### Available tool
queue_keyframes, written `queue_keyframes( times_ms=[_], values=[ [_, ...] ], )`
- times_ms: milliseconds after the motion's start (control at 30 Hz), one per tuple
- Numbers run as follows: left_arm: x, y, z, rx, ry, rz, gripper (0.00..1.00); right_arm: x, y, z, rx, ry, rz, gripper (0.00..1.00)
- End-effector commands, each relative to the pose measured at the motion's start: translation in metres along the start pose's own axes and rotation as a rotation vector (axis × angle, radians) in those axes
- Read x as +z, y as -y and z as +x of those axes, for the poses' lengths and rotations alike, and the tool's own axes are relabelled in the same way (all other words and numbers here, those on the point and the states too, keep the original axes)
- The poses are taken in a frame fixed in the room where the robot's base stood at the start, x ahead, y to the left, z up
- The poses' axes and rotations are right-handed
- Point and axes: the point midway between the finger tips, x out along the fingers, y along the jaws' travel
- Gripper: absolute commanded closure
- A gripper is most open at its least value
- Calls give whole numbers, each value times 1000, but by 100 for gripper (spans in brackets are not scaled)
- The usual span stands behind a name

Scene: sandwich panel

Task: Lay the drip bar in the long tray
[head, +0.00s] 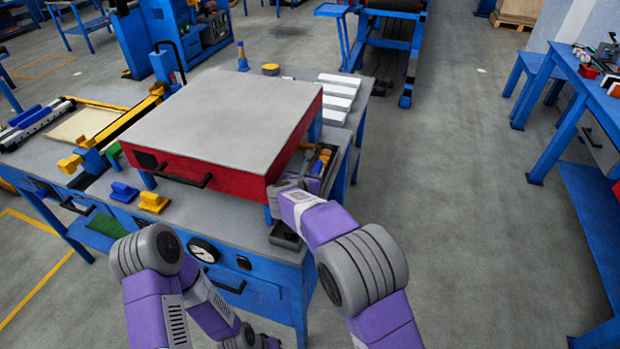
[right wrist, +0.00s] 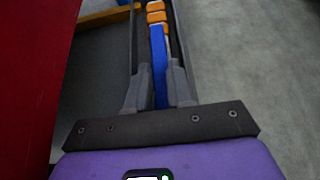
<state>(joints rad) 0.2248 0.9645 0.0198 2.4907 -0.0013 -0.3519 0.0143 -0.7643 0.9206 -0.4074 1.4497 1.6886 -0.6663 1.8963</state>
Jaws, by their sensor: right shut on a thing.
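The long tray (head: 285,238) is a narrow dark grey trough along the right side of the bench, beside the red box. Its walls (right wrist: 177,28) also show in the right wrist view. My right gripper (right wrist: 157,80) is down at the tray, its grey fingers on either side of a blue bar (right wrist: 160,65), which I take for the drip bar. Where the bar meets the fingers is hard to make out. In the head view the right gripper (head: 285,186) is partly hidden behind its own arm. My left arm shows at the bottom, but its gripper is out of view.
The red box (head: 215,120) with a grey top stands close on the left of my right gripper. Several orange blocks (right wrist: 156,14) lie beyond the blue bar. Blue (head: 123,191) and yellow (head: 153,202) handled pieces sit at the bench front.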

Motion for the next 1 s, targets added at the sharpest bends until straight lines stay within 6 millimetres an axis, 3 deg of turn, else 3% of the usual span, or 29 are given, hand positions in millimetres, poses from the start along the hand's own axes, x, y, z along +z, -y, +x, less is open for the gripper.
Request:
queue_keyframes(
  times_ms=[333,367,567,833,1000],
  values=[
    [0,0,0,0,0,0,57,1,0,0,1,2,1,100],
    [0,0,0,0,0,0,57,1,0,0,1,2,1,78],
    [0,0,0,0,0,0,57,1,0,0,0,1,1,49],
    [0,0,0,0,0,0,57,-1,0,-1,0,-2,-1,49],
    [0,-1,-2,0,0,0,57,1,0,-19,2,-1,0,49]
  ],
)
